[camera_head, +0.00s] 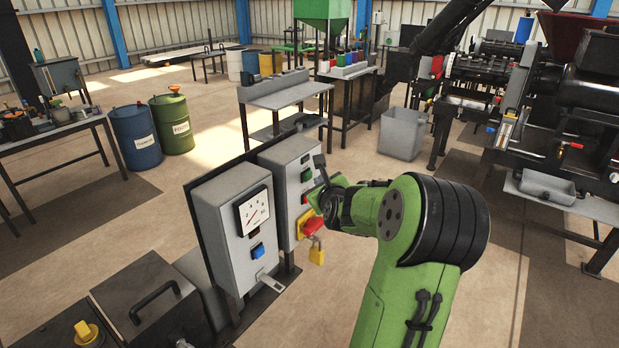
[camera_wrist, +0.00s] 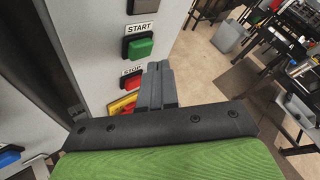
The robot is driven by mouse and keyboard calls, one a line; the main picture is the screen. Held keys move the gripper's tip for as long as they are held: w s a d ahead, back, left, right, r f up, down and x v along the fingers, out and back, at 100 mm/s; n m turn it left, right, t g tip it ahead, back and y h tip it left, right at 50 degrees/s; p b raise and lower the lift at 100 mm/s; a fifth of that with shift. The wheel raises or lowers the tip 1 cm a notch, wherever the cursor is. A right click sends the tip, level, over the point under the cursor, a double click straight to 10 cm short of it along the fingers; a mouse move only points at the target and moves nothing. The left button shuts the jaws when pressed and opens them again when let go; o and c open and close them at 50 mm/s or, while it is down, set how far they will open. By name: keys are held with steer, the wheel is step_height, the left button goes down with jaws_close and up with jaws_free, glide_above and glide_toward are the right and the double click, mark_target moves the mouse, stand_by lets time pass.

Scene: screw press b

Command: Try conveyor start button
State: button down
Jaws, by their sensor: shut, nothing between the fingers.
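A green button (camera_wrist: 139,48) sits on a light grey control box under a label reading START; it also shows in the head view (camera_head: 306,175). A red button (camera_wrist: 132,80) under a STOP label is just below it. My gripper (camera_wrist: 158,68) is shut and empty. In the wrist view its fingertips lie just right of and below the green button, overlapping the box edge. I cannot tell the gap to the box. In the head view my arm reaches the box's front from the right.
Below STOP is a red and yellow switch (camera_head: 311,225) with a yellow padlock (camera_head: 317,253). A dark button (camera_wrist: 140,6) is above START. The neighbouring box has a gauge (camera_head: 254,211) and a blue button (camera_head: 257,250). Open floor lies behind; a grey bin (camera_head: 402,134) stands beyond.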

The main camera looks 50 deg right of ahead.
steer(key=s, duration=0.5)
steer(key=shift+d, duration=0.2)
steer(key=shift+f, duration=0.1)
stand_by(0.7)
